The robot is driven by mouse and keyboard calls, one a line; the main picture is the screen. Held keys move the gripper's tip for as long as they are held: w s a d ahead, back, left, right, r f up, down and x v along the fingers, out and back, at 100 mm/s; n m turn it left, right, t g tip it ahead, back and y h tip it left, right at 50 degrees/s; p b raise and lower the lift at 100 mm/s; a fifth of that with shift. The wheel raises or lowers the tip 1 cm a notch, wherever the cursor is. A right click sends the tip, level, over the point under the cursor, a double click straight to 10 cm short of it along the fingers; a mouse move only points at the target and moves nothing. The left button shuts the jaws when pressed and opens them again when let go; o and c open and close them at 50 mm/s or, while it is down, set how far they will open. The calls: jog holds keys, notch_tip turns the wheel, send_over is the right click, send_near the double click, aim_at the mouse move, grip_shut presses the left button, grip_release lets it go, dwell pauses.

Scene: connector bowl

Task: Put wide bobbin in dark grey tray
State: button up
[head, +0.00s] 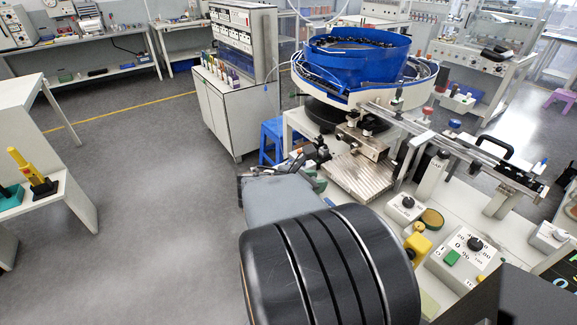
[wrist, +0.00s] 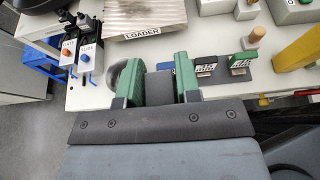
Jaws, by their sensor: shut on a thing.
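In the wrist view my gripper (wrist: 158,84) has its two green fingers closed on a dark grey piece (wrist: 158,92), which I take to be the wide bobbin. Only a part of it shows between the fingers. A rounded grey shape shows beside the left finger; I cannot tell whether it belongs to the same piece. The gripper is over the front edge of the white bench (wrist: 88,98), in front of the plate marked LOADER. In the head view my own arm hides most of the gripper. I cannot make out the dark grey tray in either view.
The ribbed metal loader plate (wrist: 145,14) lies beyond the fingers. The blue bowl feeder (head: 355,58), rail and dial box (head: 462,262) crowd the bench. Floor at left is open.

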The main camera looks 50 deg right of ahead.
jog(key=shift+a, duration=0.15)
jog(key=w+a+r+n+t+y+p, duration=0.1)
jog(key=w+a+n+t, duration=0.3)
jog(key=w, duration=0.6)
jog(key=w+a+r+n+t+p, duration=0.1)
jog(key=w+n+t+p, duration=0.1)
jog(key=w+n+t, duration=0.7)
jog(key=w+a+f+n+t+y+p, duration=0.1)
jog(key=w+a+f+y, duration=0.1)
jog(key=w+a, duration=0.2)
jog(key=w+a+f+n+t+y+p, duration=0.1)
jog(key=w+a+f+n+y, duration=0.1)
jog(key=a, duration=0.9)
jog(key=w+a+f+n+t+y+p, duration=0.1)
jog(key=w+a+n+t+y, duration=0.1)
jog(key=w+a+y, duration=0.2)
jog(key=w+a, duration=0.2)
jog(key=a, duration=0.2)
jog(key=shift+a+f, duration=0.15)
jog(key=shift+f, duration=0.25)
